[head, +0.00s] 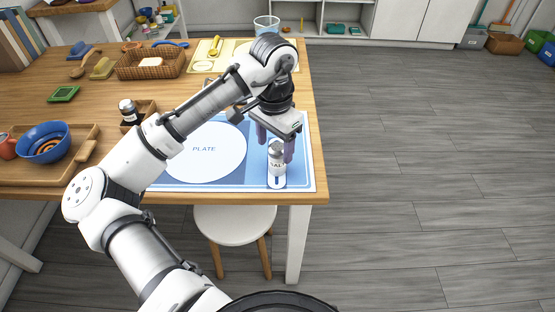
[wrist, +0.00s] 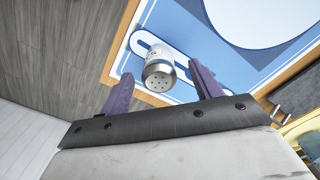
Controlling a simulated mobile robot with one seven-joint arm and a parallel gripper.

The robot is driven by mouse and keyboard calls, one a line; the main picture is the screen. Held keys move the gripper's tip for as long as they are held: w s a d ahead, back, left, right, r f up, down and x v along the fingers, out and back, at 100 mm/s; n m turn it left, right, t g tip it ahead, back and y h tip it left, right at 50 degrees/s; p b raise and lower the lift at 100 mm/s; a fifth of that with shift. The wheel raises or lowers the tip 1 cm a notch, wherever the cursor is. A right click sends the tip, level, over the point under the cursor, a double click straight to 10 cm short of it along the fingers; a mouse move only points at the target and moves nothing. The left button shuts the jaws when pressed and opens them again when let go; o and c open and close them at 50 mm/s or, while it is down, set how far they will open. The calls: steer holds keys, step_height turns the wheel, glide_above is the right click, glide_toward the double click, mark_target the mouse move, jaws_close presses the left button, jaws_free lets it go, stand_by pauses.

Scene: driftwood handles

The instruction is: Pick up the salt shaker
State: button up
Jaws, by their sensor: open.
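The salt shaker (head: 276,165) stands upright on the blue placemat near the table's front right corner, with a silver cap and a white label reading "SAL". In the wrist view the salt shaker (wrist: 159,68) shows its perforated metal cap, between and just beyond the fingertips. My gripper (head: 276,145) points down over the shaker with purple fingers. In the wrist view my gripper (wrist: 163,80) is open, one finger on each side of the shaker, and grips nothing. Whether a finger touches the shaker cannot be told.
The placemat (head: 308,178) has a printed plate circle. A dark-capped shaker (head: 129,112) stands in a wooden holder at left. A blue bowl (head: 43,142), a wicker basket (head: 150,62) and a clear cup (head: 266,25) are farther off. A white stool (head: 235,222) stands below the table edge.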

mark_target(277, 167)
steer(key=f, duration=0.2)
steer(key=shift+w+d+f, duration=0.15)
steer(key=shift+d+f, duration=0.15)
steer(key=shift+f, duration=0.6)
steer(key=c, duration=1.1)
